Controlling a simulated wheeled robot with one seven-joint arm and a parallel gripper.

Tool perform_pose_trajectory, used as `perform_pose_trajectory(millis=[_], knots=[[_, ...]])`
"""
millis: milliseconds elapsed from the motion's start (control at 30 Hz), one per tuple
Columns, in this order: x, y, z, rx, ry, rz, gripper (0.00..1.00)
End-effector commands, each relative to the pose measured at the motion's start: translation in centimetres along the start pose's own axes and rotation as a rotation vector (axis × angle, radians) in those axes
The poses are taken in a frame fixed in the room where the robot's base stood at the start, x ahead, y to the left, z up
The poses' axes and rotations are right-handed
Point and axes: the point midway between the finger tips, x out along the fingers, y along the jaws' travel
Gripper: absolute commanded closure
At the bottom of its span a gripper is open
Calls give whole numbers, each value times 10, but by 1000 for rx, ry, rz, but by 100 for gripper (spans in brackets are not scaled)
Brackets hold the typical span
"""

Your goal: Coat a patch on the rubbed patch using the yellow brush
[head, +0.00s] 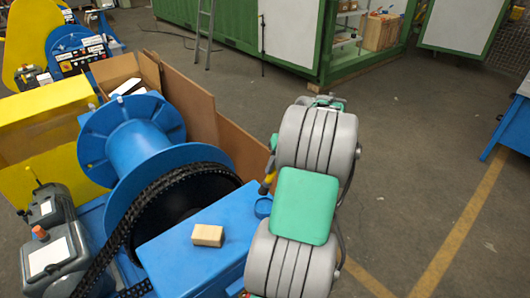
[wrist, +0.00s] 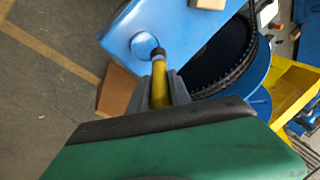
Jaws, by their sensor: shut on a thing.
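The yellow brush (wrist: 160,88) is between the grey fingers of my gripper (wrist: 164,82), which is shut on its handle. Its dark head overlaps the edge of a round blue dish (wrist: 141,44) in the wrist view; I cannot tell whether they touch. In the head view the yellow brush (head: 268,181) shows beside my arm, just above the blue dish (head: 263,208). My arm hides most of my gripper there. The dish sits at the right end of a blue box top (head: 195,262). I cannot make out a rubbed patch in either view.
A pale wooden block (head: 208,235) lies on the box top. A blue drum (head: 140,150) with a black chain (head: 125,215) stands behind it. A cardboard box (head: 190,105) and yellow guard (head: 45,125) are close by.

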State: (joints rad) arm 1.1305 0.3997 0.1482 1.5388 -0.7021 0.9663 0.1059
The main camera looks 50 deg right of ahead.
Motion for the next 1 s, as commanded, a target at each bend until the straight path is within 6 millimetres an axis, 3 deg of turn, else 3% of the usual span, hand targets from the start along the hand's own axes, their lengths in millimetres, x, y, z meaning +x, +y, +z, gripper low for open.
perform_pose_trajectory(millis=[167,600,1000], knots=[[3,6,0,3,2,-8,100],[55,19,8,-6,-1,-8,100],[56,20,8,-3,0,-7,100]])
